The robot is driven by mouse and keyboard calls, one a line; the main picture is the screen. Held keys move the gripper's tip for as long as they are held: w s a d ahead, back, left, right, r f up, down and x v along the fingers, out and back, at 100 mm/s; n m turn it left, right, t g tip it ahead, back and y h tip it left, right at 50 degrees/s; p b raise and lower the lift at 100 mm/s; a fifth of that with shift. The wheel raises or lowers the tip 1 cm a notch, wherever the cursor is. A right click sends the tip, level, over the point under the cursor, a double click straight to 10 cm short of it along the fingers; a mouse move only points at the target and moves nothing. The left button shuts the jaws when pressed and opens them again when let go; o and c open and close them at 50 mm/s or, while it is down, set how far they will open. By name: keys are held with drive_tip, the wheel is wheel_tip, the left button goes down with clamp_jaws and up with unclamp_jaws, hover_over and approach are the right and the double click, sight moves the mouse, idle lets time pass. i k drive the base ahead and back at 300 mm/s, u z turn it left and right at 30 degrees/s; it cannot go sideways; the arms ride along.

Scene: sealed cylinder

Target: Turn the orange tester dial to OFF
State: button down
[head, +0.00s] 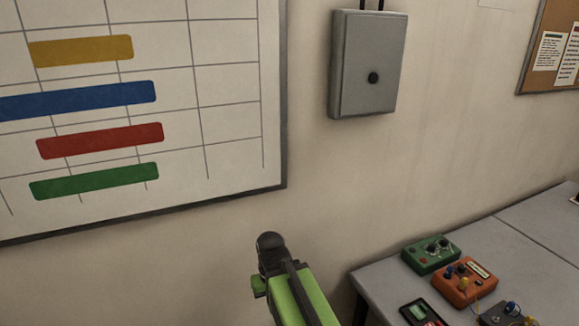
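The orange tester (466,287) lies on the grey table at the lower right. Small dark and blue knobs show on its top, with a pale label strip and a yellow plug. I cannot tell which knob is the dial or where it points. My arm, green and black, rises from the bottom middle. Its dark end, my gripper (271,246), is in front of the wall, left of the table and well apart from the tester. Its fingers are not clear, so open or shut cannot be told.
A green tester (431,254) sits just behind the orange one. A dark red-edged meter (423,313) and a dark device (502,314) are in front. A grey wall box (367,64) and whiteboard (225,100) are above.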

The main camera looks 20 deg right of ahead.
sight(461, 269)
drive_tip(key=z, duration=1.55)
drive_tip(key=k, duration=0.5)
drive_tip(key=z, duration=0.3)
